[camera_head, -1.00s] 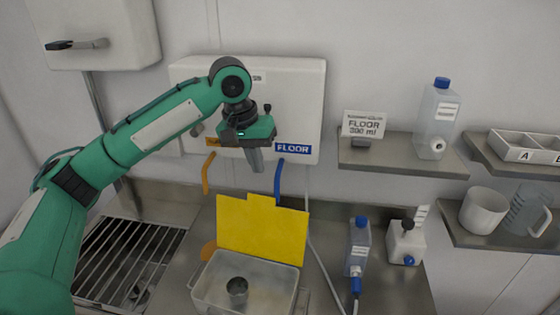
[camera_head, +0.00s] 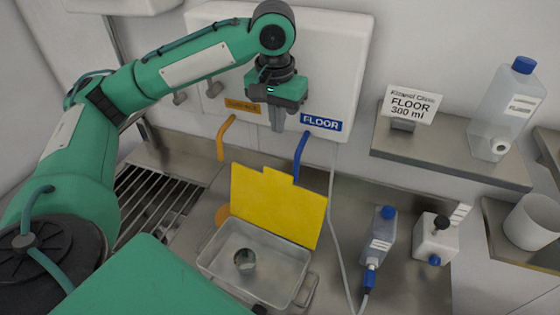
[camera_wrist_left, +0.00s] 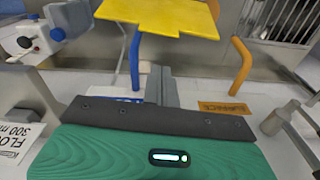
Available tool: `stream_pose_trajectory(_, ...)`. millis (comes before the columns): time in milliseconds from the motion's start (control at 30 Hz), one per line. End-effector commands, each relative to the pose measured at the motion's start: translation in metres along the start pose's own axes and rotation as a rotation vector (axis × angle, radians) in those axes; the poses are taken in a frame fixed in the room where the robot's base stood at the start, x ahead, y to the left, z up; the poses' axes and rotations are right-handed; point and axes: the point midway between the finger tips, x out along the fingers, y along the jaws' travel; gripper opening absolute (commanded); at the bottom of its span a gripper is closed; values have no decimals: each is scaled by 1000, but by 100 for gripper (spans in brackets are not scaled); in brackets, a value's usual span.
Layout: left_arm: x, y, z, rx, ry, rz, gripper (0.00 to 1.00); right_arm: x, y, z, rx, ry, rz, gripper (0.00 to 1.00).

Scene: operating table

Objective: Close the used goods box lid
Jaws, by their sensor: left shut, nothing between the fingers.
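The used goods box (camera_head: 215,262) is a clear-walled container on the steel counter with a metal cup (camera_head: 244,260) inside. Its yellow lid (camera_head: 278,205) stands up open at the box's back edge, with a tab on top. The lid also shows at the top of the left wrist view (camera_wrist_left: 165,14). My left gripper (camera_head: 277,126) points down behind and above the lid, in front of the white wall unit, apart from the lid. Its fingers (camera_wrist_left: 160,82) are shut and empty. My right gripper is not seen.
An orange tap (camera_head: 222,138) and a blue tap (camera_head: 299,158) hang behind the lid. A blue-capped bottle (camera_head: 380,238) and a white container (camera_head: 433,238) stand right of the box. A drain grid (camera_head: 150,205) lies left. A shelf holds the FLOOR sign (camera_head: 410,105).

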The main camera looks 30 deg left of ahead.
Motion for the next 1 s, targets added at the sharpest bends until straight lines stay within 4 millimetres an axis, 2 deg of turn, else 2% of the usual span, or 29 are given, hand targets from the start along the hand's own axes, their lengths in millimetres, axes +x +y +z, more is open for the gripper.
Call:
stream_pose_trajectory(167, 39, -1, 0, 0, -5, -2, 0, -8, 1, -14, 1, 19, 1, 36)
stream_pose_trajectory(400, 90, 0, 0, 0, -4, -1, 0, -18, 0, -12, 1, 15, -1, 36)
stream_pose_trajectory(533, 112, 0, 0, 1, -3, -1, 0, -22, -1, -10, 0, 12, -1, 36)
stream_pose_trajectory(733, 131, 0, 0, 0, -1, 0, 0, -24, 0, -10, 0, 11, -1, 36)
stream_pose_trajectory(1000, 135, 0, 0, 1, 1, 1, 0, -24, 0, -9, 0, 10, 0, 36)
